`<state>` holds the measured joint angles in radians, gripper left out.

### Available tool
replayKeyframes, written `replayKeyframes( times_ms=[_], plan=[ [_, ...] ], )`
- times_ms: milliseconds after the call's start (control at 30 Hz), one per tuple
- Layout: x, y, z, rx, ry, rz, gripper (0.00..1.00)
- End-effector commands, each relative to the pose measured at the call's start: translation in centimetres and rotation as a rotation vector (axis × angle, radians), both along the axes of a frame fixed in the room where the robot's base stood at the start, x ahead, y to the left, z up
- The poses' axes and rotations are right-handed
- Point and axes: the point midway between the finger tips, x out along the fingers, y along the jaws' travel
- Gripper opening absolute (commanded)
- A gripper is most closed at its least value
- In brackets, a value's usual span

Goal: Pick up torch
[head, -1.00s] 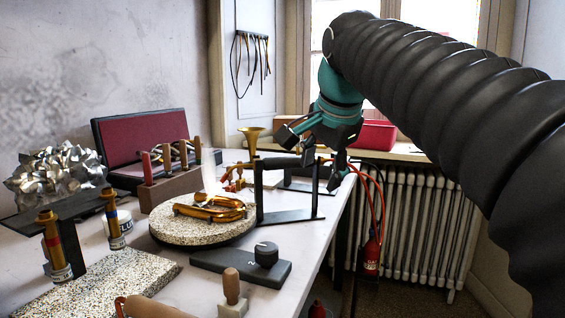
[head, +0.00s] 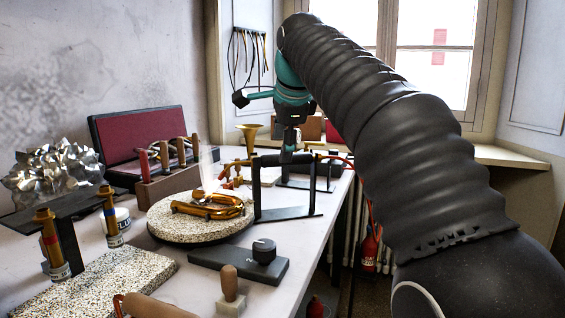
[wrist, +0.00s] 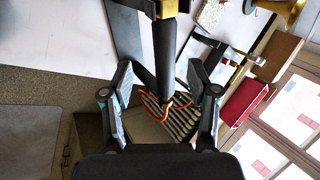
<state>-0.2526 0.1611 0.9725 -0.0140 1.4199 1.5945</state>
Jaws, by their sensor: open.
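The torch (head: 272,160) has a dark handle and brass fittings, with red hoses at its far end. It lies across a black stand (head: 290,214) near the bench's right edge. In the wrist view the torch handle (wrist: 166,55) runs lengthwise between my fingers, its brass end low in the picture. My gripper (head: 289,150) points down over the handle, and its two fingers are apart in the wrist view (wrist: 160,80). Nothing is held. I cannot tell whether the fingers are level with the handle or above it.
A speckled turntable (head: 163,232) with brass tubing (head: 212,207) stands left of the stand. A brass bell (head: 250,133) stands behind. A dark foot-pedal-like block (head: 240,264) is in front. A radiator (wrist: 183,125) and red tray (wrist: 243,101) are beyond the bench edge.

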Motion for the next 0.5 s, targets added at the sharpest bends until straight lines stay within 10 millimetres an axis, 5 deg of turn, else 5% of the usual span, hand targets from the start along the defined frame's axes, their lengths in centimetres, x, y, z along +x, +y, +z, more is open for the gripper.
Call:
replayKeyframes(
  times_ms=[500],
  plan=[
    [2.8, 0.2, -3.4, 0.0, 0.002, 0.0, 0.6]
  ],
)
